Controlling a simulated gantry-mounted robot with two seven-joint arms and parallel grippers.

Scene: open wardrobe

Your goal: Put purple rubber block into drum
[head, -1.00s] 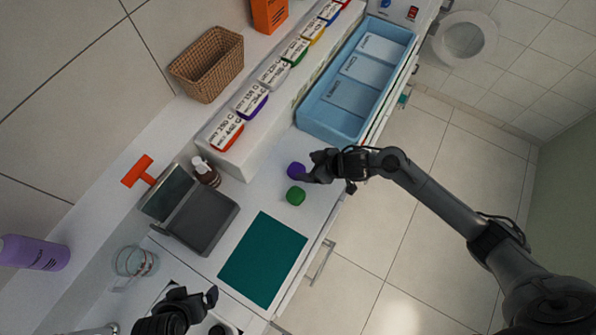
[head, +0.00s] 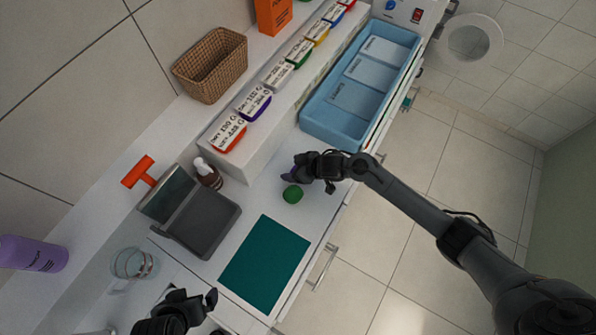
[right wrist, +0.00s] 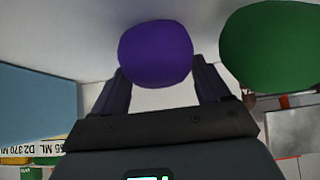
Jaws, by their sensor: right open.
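The purple block (right wrist: 156,53) is rounded and sits between the two spread fingers of my right gripper (right wrist: 158,88) in the right wrist view. In the head view my right gripper (head: 294,170) is over the block on the white counter and hides most of it. The jaws are open, and I cannot tell whether the fingers touch the block. My left gripper (head: 207,298) is at the lower left, away from the block; its jaw state is unclear. I cannot identify a drum in these views.
A green block (head: 292,194) lies close beside the purple one; it is large in the right wrist view (right wrist: 275,45). A blue tray (head: 318,128), a row of labelled boxes (head: 254,103), a grey lidded device (head: 201,222) and a teal mat (head: 264,263) surround the clear counter patch.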

